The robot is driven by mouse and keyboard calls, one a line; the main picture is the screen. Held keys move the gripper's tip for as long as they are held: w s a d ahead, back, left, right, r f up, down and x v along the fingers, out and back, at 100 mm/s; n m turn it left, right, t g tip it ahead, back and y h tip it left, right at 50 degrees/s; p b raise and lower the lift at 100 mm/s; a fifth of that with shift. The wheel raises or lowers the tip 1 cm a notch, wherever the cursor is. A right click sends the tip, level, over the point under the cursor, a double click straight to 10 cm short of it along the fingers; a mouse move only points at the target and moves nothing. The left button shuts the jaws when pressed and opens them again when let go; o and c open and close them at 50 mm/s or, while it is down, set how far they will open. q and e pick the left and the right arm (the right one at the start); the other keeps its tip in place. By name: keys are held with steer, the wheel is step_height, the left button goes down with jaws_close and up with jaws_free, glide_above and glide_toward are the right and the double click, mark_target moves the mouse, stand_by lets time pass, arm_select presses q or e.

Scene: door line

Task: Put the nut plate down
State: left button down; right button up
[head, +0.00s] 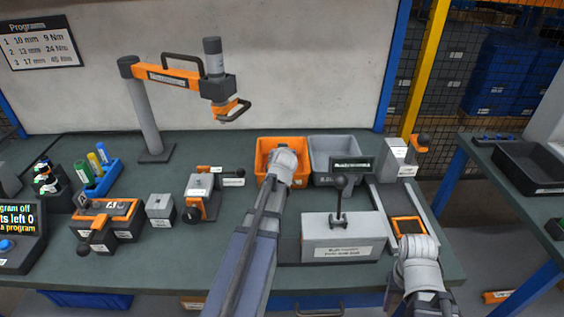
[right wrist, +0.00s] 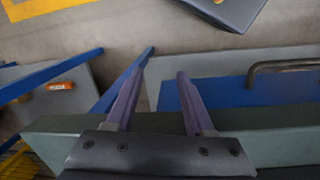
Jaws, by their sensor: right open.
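I cannot make out a nut plate for certain. A dark square with an orange border (head: 408,227) lies at the front end of a grey rail track near the bench's right front corner. My right gripper (head: 418,245) is just in front of it; the head view hides its fingertips. In the right wrist view my right gripper (right wrist: 158,76) is open, with nothing between its two fingers. My left arm reaches up the middle, and its wrist end (head: 284,162) covers part of the orange bin (head: 263,147); its fingers are hidden.
A grey bin (head: 322,175) stands beside the orange one. A grey box with a black lever (head: 343,247) is left of the track. A grey block with an orange clamp (head: 397,160) stands at its far end. A second bench (head: 490,172) is across a gap.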

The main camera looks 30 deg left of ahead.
arm_select(q)
step_height(320, 180, down, 3)
steer(key=shift+r+b, duration=0.2)
steer(key=shift+b, duration=0.6)
steer(key=shift+r, duration=0.1)
arm_select(e)
step_height(320, 180, down, 2)
steer(key=shift+f, duration=0.2)
arm_select(q)
steer(key=c, duration=0.7)
jaws_free()
steer(key=o, duration=0.5)
steer(key=shift+c, duration=0.2)
arm_select(e)
steer(key=shift+f, duration=0.1)
